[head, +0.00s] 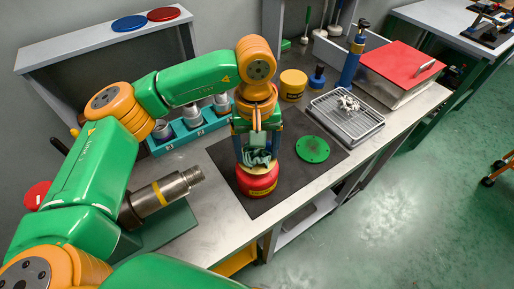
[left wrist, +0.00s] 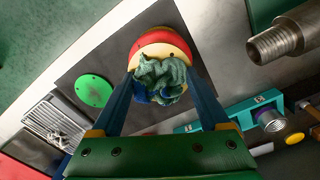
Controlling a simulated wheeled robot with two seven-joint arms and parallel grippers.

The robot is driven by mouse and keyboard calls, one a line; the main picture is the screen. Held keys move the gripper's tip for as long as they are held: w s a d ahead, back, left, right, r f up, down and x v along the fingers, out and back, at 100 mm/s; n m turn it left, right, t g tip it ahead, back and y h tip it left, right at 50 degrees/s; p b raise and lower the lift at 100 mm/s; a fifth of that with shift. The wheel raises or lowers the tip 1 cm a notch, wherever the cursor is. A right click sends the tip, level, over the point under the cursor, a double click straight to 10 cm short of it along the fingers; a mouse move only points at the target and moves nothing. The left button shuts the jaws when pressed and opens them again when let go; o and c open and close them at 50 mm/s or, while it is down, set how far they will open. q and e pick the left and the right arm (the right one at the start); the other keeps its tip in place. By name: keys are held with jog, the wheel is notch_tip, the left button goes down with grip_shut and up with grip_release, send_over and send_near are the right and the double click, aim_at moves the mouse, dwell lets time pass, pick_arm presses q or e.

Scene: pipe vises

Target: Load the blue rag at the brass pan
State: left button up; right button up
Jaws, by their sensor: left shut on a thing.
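A crumpled teal-blue rag (head: 258,158) is held between the fingers of my left gripper (head: 258,148), which points down. In the left wrist view the rag (left wrist: 158,78) bunches up between the tips of the two blue fingers. Directly under it stands a round red body (head: 257,183) on the dark mat. In the left wrist view a pale brass-coloured round pan (left wrist: 153,48) shows on top of the red body, partly hidden by the rag. I cannot tell whether the rag touches the pan. My right gripper is not in view.
A green disc (head: 312,149) lies on the dark mat (head: 285,190) to the right. A yellow tub (head: 293,84), a blue bottle (head: 352,62) and a wire-rack tray (head: 346,117) stand behind. A teal holder (head: 190,133) is at the back left, and a threaded pipe (head: 165,192) juts in at left.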

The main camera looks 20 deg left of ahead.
aim_at(257, 151)
pick_arm(q)
jog(key=shift+f+b, duration=0.45)
jog(key=shift+b, duration=0.05)
dwell(0.8)
jog(key=shift+r, duration=0.1)
dwell(0.4)
notch_tip(257, 151, up, 7)
jog(key=p, duration=0.5)
dwell(0.5)
